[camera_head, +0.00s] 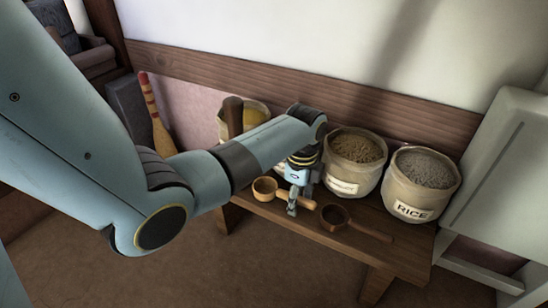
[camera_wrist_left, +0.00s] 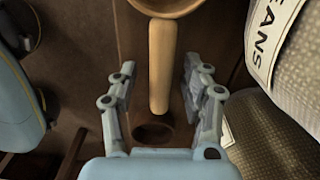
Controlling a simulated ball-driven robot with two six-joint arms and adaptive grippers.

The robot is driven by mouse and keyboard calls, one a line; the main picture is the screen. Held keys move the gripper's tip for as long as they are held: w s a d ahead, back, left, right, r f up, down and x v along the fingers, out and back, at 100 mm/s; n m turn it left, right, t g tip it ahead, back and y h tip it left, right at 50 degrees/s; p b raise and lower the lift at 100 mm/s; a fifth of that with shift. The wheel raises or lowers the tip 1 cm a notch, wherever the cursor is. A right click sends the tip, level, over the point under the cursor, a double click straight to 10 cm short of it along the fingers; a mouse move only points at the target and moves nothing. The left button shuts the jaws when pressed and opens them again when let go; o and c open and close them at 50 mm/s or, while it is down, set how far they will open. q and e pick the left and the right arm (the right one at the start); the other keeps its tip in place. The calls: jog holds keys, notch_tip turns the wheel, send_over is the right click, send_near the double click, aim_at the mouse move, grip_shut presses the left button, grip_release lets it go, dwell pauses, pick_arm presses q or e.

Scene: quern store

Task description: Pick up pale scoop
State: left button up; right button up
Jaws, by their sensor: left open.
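The pale scoop (camera_head: 264,188) lies on the wooden bench, its round bowl to the left and its handle pointing right. In the left wrist view the handle of the pale scoop (camera_wrist_left: 162,65) runs down from the bowl at the top edge. My left gripper (camera_head: 292,204) is over the handle, pointing down. In the wrist view its open fingers (camera_wrist_left: 159,72) stand on either side of the handle, with a gap on both sides. Whether the fingertips reach handle height is hard to tell. My right gripper is not in view.
A dark scoop (camera_head: 336,216) lies just right of the pale one on the bench (camera_head: 290,222). Behind stand a sack of brown grain (camera_head: 342,180), a sack labelled RICE (camera_head: 408,196) and a partly hidden yellow-filled sack (camera_head: 256,112). A striped broom (camera_head: 158,125) leans at the left.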

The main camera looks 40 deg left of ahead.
pick_arm(q)
grip_shut()
dwell(0.3)
jog(key=shift+r, duration=0.15)
